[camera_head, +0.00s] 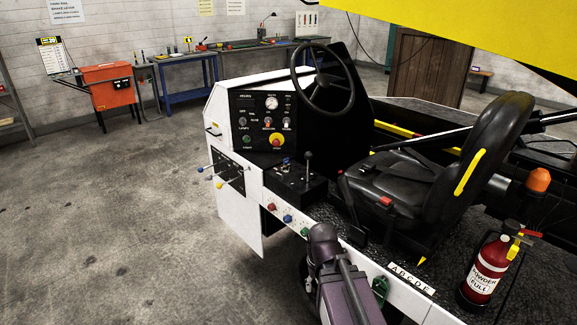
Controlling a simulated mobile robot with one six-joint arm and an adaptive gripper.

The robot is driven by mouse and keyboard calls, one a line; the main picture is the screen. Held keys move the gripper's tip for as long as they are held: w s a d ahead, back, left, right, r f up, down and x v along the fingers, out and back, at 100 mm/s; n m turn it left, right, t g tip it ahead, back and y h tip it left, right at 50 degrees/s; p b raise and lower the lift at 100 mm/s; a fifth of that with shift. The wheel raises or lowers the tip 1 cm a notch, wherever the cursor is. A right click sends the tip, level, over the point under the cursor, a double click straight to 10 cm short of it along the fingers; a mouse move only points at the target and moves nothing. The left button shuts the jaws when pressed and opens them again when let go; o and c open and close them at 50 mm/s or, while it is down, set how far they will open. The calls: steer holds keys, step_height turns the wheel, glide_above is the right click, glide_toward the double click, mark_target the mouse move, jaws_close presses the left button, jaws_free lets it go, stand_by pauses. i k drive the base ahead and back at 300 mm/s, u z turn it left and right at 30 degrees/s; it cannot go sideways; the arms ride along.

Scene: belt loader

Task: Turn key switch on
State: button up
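The loader's dashboard panel (258,108) is black, with a round gauge, a row of small switches, a green button and a red stop button on yellow. The small switches (267,123) sit below the gauge; they are too small for me to tell which is the key switch or how it is turned. A lower side panel (222,163) carries several levers with coloured knobs. Part of my purple-grey arm (343,285) shows at the bottom middle, in front of the loader's side. My gripper does not show.
A steering wheel (323,78), a black gear lever (308,160) and a black seat (400,180) are right of the panel. A red extinguisher (485,270) stands at the right. Coloured knobs (288,218) line the white side. The concrete floor (110,220) at left is clear.

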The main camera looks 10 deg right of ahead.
mark_target(286, 168)
steer(key=u, duration=0.05)
steer(key=i, duration=1)
steer(key=z, duration=0.05)
